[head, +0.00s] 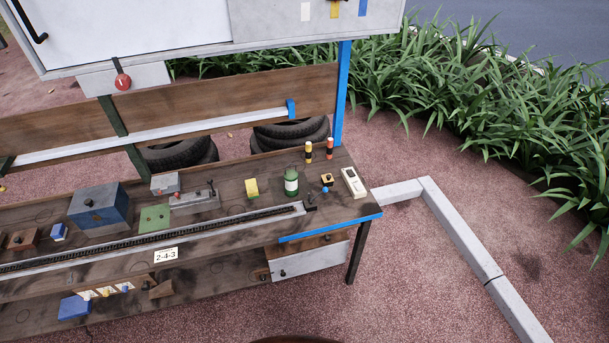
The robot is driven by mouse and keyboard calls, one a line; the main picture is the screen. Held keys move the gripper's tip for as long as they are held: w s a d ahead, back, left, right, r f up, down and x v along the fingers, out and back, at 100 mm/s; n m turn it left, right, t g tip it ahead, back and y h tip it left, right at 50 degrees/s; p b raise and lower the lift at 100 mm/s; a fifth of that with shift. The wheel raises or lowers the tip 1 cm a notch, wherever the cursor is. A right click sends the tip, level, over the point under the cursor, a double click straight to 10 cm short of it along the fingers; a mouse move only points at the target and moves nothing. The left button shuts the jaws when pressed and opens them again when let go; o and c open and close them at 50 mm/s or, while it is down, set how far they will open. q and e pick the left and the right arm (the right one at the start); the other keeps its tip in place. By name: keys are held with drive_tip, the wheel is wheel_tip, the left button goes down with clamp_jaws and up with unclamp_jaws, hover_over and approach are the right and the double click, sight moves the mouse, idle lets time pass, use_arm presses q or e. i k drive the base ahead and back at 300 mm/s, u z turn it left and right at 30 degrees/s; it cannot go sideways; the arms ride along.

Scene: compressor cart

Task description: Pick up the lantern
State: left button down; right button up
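The lantern appears to be the small green upright cylinder with a pale middle band (291,182). It stands on the wooden bench top (230,200) near its right end, in the head view. A thin handle seems to rise above it, but it is too small to tell clearly. Neither my left nor my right gripper is in view, and nothing touches the lantern.
A dark chain track (150,241) runs along the front. An upper cabinet (150,35) overhangs the back.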

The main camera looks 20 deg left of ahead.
sight(291, 188)
drive_tip(key=u, duration=0.3)
drive_tip(key=i, duration=0.6)
drive_tip(key=u, duration=0.55)
